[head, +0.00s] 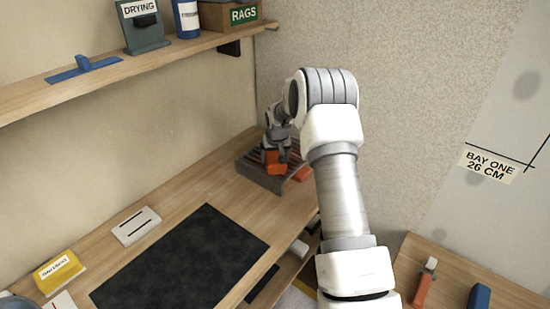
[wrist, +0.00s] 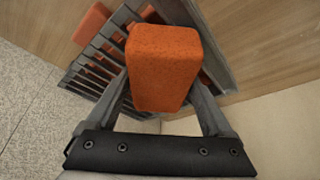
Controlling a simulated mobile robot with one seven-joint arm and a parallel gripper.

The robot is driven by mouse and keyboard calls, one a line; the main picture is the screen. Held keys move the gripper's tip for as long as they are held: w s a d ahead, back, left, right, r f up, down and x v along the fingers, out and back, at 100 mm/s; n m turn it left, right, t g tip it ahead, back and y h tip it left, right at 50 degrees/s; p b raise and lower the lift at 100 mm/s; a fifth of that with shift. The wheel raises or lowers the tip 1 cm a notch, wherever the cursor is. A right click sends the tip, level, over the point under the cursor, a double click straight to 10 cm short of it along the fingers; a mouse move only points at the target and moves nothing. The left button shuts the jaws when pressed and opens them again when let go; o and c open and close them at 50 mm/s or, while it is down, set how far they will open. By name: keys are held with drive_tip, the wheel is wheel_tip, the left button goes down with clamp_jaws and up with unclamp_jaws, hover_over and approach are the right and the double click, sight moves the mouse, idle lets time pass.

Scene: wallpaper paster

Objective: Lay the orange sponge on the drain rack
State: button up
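The orange sponge (head: 274,162) is a block between the fingers of my gripper (head: 276,156). In the wrist view the sponge (wrist: 163,65) fills the space between both fingers, which press on its sides. The drain rack (head: 262,178) is a dark grey slatted frame on the wooden bench against the back wall. In the wrist view its slats (wrist: 98,67) lie behind the sponge. The sponge is over the rack; I cannot tell whether it touches the slats. Its underside is hidden.
Another orange piece (head: 303,173) lies beside the rack and also shows in the wrist view (wrist: 91,23). A black mat (head: 180,262), a white card (head: 136,226) and a yellow labelled block (head: 59,272) lie on the bench. A shelf (head: 120,70) runs above.

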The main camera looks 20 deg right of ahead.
drive_tip(key=shift+o, duration=0.7)
drive_tip(key=shift+r, duration=0.15)
